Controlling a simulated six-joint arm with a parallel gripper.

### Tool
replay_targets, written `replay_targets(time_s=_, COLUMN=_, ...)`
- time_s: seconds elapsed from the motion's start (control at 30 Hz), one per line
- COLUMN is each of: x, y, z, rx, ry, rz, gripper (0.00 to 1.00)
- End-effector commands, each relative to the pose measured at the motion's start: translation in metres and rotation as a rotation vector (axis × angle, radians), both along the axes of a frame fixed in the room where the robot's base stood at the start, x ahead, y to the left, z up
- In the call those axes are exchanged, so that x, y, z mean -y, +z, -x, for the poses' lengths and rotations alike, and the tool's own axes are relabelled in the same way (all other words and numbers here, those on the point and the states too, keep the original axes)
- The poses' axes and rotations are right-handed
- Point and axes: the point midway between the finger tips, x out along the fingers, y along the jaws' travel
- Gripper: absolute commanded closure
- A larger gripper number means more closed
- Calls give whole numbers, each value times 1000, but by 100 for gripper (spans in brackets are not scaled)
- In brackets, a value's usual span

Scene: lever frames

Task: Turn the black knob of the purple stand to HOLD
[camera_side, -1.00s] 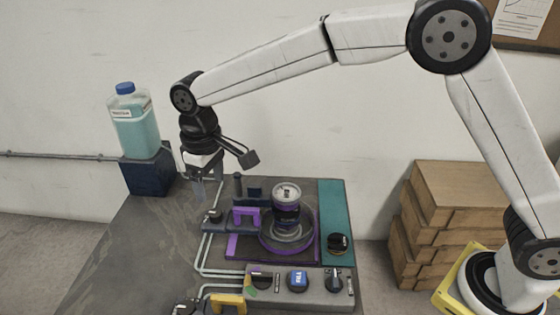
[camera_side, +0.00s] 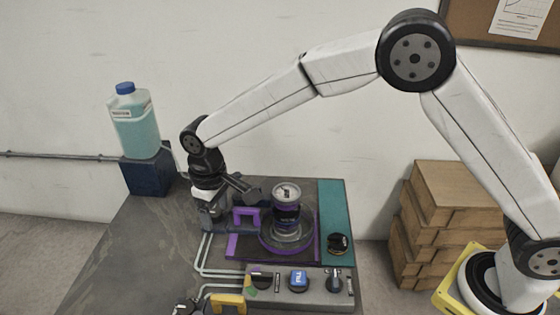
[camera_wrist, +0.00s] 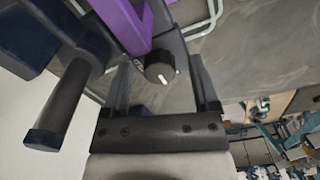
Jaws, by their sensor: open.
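The black knob (camera_wrist: 158,66) shows in the wrist view with a white pointer mark on its face, at the end of a dark arm beside a purple bracket (camera_wrist: 122,22). The purple stand (camera_side: 246,213) is left of centre in the side view, where my gripper hides the knob. My gripper (camera_side: 212,218) is lowered at the stand's left end. In the wrist view my open gripper (camera_wrist: 160,74) has one finger on each side of the knob, with gaps visible. No HOLD label can be read.
A gauge-topped canister (camera_side: 286,205) stands right of the bracket. A control panel (camera_side: 315,293) with several knobs is in front. A dark post (camera_wrist: 62,100) stands close to my gripper. A bottle (camera_side: 135,125) sits on a blue block behind. The table's left side (camera_side: 140,245) is clear.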

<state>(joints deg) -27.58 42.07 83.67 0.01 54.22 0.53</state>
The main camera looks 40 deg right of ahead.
Motion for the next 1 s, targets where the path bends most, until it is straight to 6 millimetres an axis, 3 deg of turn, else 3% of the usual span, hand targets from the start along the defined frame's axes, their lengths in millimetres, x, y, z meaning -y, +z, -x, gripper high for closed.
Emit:
replay_targets(time_s=0.2, x=0, y=0, z=0, rx=0, ry=0, rz=0, gripper=23)
replay_targets(time_s=0.27, x=0, y=0, z=0, rx=0, ry=0, rz=0, gripper=39)
replay_targets(time_s=0.4, x=0, y=0, z=0, rx=0, ry=0, rz=0, gripper=83)
replay_targets(time_s=0.47, x=0, y=0, z=0, rx=0, ry=0, rz=0, gripper=100)
replay_targets(time_s=1.0, x=-1, y=0, z=0, rx=0, ry=-92, rz=-1, gripper=100)
